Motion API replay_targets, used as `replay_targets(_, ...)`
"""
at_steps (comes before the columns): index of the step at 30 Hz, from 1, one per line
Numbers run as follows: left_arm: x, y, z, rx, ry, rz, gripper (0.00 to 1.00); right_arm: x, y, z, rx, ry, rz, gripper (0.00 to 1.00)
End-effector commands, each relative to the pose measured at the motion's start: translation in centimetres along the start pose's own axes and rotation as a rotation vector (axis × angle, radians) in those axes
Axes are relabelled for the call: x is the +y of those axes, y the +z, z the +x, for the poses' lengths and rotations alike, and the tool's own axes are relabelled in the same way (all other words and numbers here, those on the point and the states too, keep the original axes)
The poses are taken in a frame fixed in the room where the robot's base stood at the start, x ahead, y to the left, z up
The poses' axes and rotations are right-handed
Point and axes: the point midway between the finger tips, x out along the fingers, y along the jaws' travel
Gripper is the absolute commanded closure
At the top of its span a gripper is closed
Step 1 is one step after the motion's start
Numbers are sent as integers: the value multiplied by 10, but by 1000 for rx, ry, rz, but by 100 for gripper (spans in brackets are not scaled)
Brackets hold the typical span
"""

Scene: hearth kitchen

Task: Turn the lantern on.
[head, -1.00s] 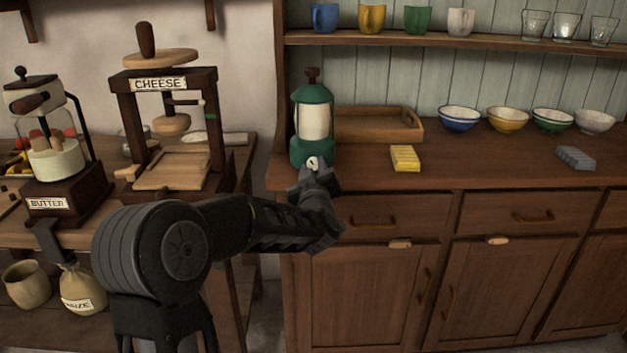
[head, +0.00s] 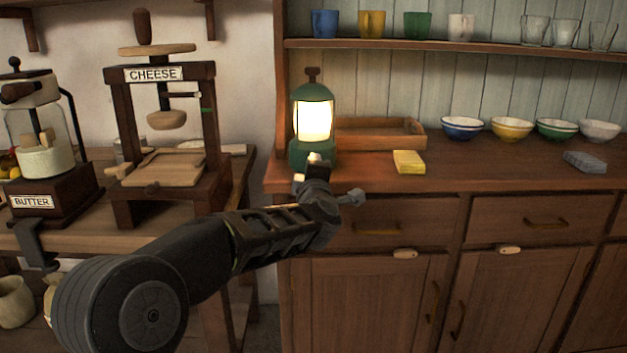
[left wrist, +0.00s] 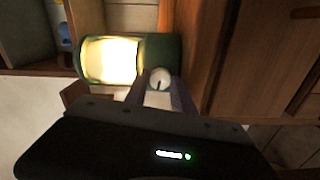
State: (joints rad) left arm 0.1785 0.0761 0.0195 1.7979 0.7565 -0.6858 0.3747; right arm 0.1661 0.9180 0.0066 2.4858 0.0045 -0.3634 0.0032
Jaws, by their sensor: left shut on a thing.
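The green lantern (head: 313,121) stands upright at the left end of the dresser counter, and its pane glows bright yellow-white. It also shows, glowing and turned on its side, in the left wrist view (left wrist: 112,60). A pale round knob (left wrist: 160,78) sits at the lantern's base. My left gripper (head: 316,168) is at the front of the lantern's base, shut on the knob, with its fingers on either side of it in the left wrist view (left wrist: 160,88). The fingers partly hide the knob in the head view. My right gripper is not in view.
A wooden tray (head: 380,146) lies just right of the lantern, with a yellow block (head: 408,162) in front of it. Several bowls stand further right, and a grey block (head: 585,162) lies near them. A cheese press (head: 165,180) stands on the left table.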

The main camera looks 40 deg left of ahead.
Motion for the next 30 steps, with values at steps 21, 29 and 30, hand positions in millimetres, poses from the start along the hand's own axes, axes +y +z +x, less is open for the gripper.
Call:
replay_targets(21, -1, 0, 0, 0, -2, -195, 100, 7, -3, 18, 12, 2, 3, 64)
replay_targets(29, 0, 0, 0, 0, -1, -195, 61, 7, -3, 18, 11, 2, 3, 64)
replay_targets(30, 0, 0, 0, 0, -1, -194, 58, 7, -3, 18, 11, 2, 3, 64)
